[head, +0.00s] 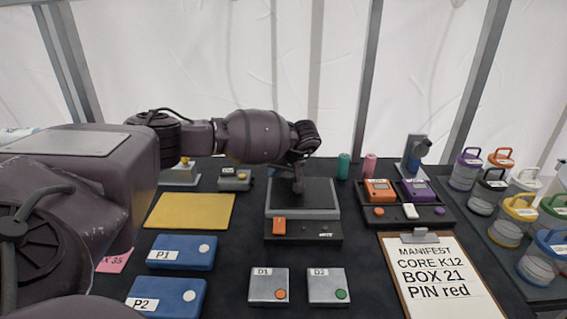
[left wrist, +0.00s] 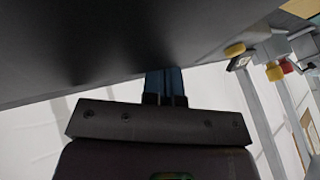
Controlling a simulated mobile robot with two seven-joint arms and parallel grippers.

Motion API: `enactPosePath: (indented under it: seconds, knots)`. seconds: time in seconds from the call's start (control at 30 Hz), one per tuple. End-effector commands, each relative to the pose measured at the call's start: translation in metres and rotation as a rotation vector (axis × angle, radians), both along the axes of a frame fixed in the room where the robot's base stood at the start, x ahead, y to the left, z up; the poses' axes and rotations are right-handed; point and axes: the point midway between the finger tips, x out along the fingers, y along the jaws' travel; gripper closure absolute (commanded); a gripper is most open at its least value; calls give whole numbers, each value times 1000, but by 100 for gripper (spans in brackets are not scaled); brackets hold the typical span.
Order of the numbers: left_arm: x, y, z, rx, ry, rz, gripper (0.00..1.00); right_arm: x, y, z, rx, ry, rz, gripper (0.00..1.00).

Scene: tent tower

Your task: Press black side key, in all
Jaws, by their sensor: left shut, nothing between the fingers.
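A device with a black top plate (head: 318,194) in a grey frame stands in the middle of the table. Its front strip carries an orange key (head: 279,226) and a small pale label (head: 325,235). I cannot make out a separate black side key on it. My left gripper (head: 298,187) is shut and empty, pointing down at the left part of the black plate. I cannot tell whether it touches. In the left wrist view the gripper (left wrist: 165,88) shows against a large dark surface. My right gripper is not in view.
An orange unit (head: 379,190) and a purple unit (head: 417,192) sit in a black tray. A manifest clipboard (head: 455,283), blue boxes (head: 181,253), grey boxes D1 (head: 268,287) and D2 (head: 328,287), and a yellow mat (head: 190,211) surround the device. Lidded jars (head: 510,222) stand at right.

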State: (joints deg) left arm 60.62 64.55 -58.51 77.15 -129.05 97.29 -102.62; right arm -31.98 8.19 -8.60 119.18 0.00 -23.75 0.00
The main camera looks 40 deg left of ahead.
Motion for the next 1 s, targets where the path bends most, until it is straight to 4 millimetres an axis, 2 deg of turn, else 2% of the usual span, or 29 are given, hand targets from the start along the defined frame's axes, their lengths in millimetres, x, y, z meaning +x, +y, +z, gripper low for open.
enactPosePath:
  seconds: [0.23,0.77,1.0]
  knots:
    - [-23,22,0,1,-1,0,100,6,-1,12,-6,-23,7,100]
    - [-29,27,-3,-1,-1,0,100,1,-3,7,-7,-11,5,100]
    - [-42,42,-2,2,-1,2,100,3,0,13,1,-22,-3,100]
